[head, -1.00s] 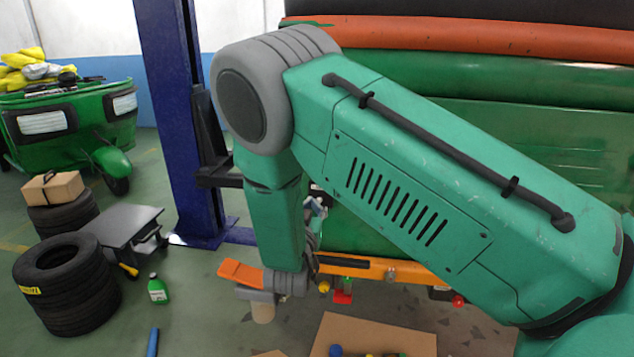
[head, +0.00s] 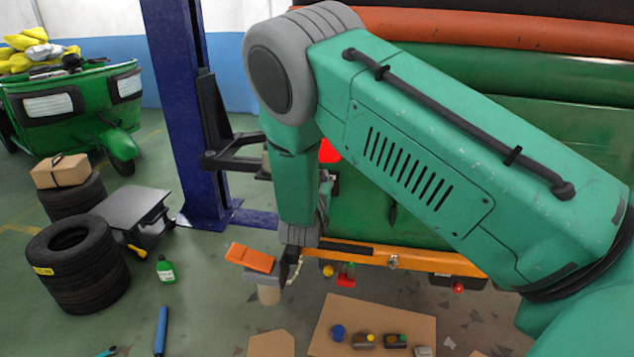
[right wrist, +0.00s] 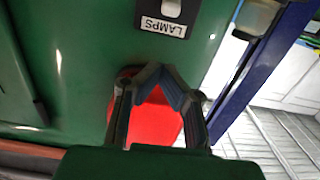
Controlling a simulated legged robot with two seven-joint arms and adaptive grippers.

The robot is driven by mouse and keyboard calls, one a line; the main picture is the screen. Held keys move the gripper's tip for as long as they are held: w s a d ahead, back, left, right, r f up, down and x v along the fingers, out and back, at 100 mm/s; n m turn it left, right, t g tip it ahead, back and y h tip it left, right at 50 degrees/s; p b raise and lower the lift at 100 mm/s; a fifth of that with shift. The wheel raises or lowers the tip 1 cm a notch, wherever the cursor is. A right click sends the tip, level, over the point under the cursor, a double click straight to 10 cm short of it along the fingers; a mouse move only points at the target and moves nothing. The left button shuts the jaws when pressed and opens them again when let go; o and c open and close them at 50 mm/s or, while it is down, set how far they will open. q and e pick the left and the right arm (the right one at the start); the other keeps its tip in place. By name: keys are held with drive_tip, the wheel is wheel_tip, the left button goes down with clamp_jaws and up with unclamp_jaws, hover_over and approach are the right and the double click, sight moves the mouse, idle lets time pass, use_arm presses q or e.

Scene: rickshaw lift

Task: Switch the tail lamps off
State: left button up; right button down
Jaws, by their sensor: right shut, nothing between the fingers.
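The green rickshaw (head: 470,140) fills the right side of the head view, largely behind my right arm. In the right wrist view, its green panel carries a white label reading LAMPS (right wrist: 163,27), upside down. A switch (right wrist: 172,7) sits beside the label, cut by the top edge; its position is unclear. A bright red tail lamp (right wrist: 152,118) shows behind my fingers and also in the head view (head: 330,151). My right gripper (right wrist: 163,70) is shut and empty, its tips just short of the label in the picture. My forearm hides most of it in the head view. My left gripper is out of view.
A blue lift post (head: 180,110) with a dark arm stands left of my forearm. The rickshaw's orange bumper (head: 430,263) lies low. Stacked tires (head: 75,270), a green bottle (head: 166,270) and cardboard (head: 410,325) are on the floor.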

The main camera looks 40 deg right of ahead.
drive_tip(key=x, duration=0.4)
drive_tip(key=shift+p, duration=0.35)
drive_tip(key=f, duration=0.3)
drive_tip(key=shift+s+a+p, duration=0.25)
drive_tip(key=shift+s+p, duration=0.1)
drive_tip(key=shift+p, duration=0.05)
drive_tip(key=shift+s+a+f, duration=0.1)
drive_tip(key=shift+a+f, duration=0.1)
drive_tip(key=shift+f, duration=0.15)
drive_tip(key=shift+a, duration=0.1)
drive_tip(key=shift+f+b, duration=0.2)
drive_tip(key=shift+b, duration=0.15)
drive_tip(key=s+a+f+t+h+b, duration=0.3)
drive_tip(key=s+a+f+b, duration=0.3)
drive_tip(key=a+b, duration=0.3)
drive_tip(key=shift+s+a+h, duration=0.15)
drive_tip(key=shift+s+h, duration=0.15)
drive_tip(key=shift+s, duration=0.6)
